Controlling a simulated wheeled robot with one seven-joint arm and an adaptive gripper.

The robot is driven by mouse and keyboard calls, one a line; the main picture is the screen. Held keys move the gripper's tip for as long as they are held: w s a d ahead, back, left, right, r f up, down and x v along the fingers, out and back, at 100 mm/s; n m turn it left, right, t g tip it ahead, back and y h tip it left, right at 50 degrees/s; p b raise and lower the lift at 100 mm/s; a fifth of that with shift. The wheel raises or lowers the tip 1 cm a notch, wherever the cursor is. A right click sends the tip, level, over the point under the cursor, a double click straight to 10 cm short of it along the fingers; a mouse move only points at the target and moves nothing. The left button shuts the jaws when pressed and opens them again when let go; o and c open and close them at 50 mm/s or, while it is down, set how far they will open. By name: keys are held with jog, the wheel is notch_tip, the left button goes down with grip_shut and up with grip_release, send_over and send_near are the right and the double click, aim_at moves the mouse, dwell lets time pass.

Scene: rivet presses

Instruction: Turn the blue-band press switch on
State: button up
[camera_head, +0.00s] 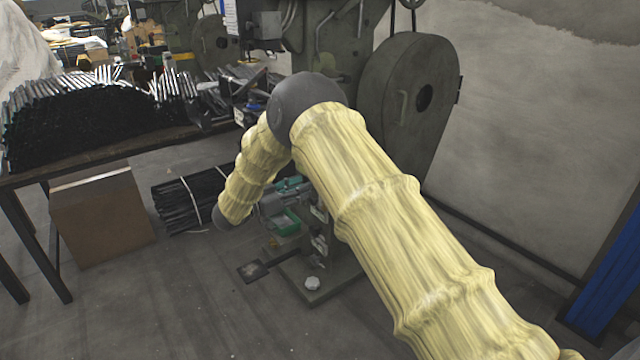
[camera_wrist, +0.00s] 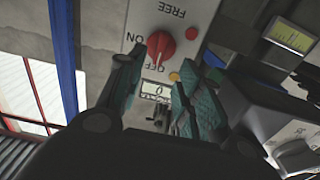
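In the wrist view, a red rotary switch (camera_wrist: 160,46) sits on a light grey panel (camera_wrist: 178,14) marked FREE, ON and OFF. I cannot tell clearly which mark the knob points to. My gripper (camera_wrist: 155,76) is open, its teal-padded fingers apart just below the switch in the picture. The fingers appear empty, and I cannot tell whether either touches the panel. No blue band is clearly visible on a press. In the head view my gripper is not visible.
The wrist view shows a second box with a grey knob (camera_wrist: 296,155) at right and a blue post (camera_wrist: 66,60) at left. In the head view, a green press (camera_head: 410,90) stands behind my arm, a table (camera_head: 110,160) at left, and a carton (camera_head: 100,215) below it.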

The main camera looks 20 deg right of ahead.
jog(key=x, duration=0.7)
jog(key=shift+w+d+b, duration=0.15)
jog(key=shift+d+b, duration=0.2)
jog(key=shift+f, duration=0.1)
grip_shut()
